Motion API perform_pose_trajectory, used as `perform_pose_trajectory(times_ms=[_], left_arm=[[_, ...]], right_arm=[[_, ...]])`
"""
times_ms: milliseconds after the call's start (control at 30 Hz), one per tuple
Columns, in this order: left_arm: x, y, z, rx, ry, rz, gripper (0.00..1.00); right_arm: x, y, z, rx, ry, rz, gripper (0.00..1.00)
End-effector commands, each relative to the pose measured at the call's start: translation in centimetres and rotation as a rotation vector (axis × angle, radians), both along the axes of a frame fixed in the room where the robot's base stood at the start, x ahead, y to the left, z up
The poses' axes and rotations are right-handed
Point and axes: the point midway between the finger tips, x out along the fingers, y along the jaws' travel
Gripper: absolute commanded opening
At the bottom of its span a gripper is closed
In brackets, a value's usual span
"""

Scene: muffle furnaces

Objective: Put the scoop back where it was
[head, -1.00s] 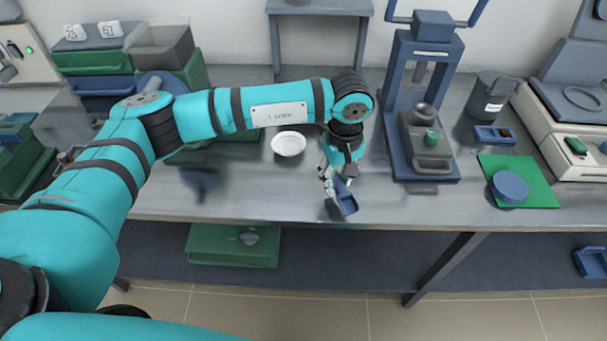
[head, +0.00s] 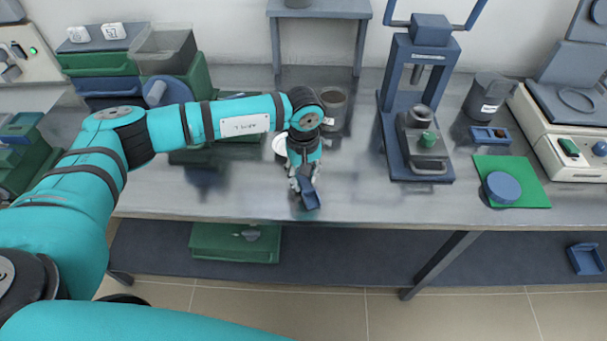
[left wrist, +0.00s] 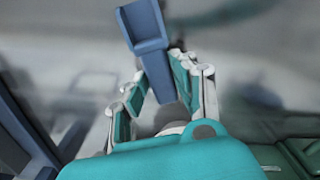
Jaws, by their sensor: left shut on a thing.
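A blue scoop (head: 310,197) is held by my left gripper (head: 302,180) above the front part of the grey bench, with its tray end toward the front edge. In the left wrist view the scoop (left wrist: 146,28) has its handle between the two fingers of my left gripper (left wrist: 164,82), which is shut on it. The scoop is clear of other objects in both views. My right gripper is not in view.
A white dish (head: 279,146) is partly hidden behind my left wrist, with a brownish cup (head: 334,108) behind it. A blue press (head: 415,110) stands to the right, then a green mat (head: 528,188). Stacked bins (head: 102,64) stand at the left. The bench (head: 345,195) is clear before the press.

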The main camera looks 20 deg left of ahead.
Motion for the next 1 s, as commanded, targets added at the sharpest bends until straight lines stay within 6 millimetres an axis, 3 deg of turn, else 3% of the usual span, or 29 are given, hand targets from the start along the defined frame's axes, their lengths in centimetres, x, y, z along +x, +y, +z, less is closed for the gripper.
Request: perform_pose_trajectory(times_ms=[133,167,333,733,1000], left_arm=[[0.0,0.0,-0.4,0.0,0.0,0.0,0.0],[0.0,0.0,-0.3,0.0,0.0,0.0,0.29],[0.0,0.0,-0.2,0.0,0.0,0.0,0.5],[0.1,0.0,0.7,0.0,-0.003,0.0,0.5],[0.1,0.0,6.2,-0.001,-0.006,0.0,0.5]], right_arm=[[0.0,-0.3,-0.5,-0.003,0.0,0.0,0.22],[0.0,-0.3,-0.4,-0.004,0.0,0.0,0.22],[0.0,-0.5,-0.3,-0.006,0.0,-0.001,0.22],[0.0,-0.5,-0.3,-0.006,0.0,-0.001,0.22],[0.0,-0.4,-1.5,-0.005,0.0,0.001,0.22]])
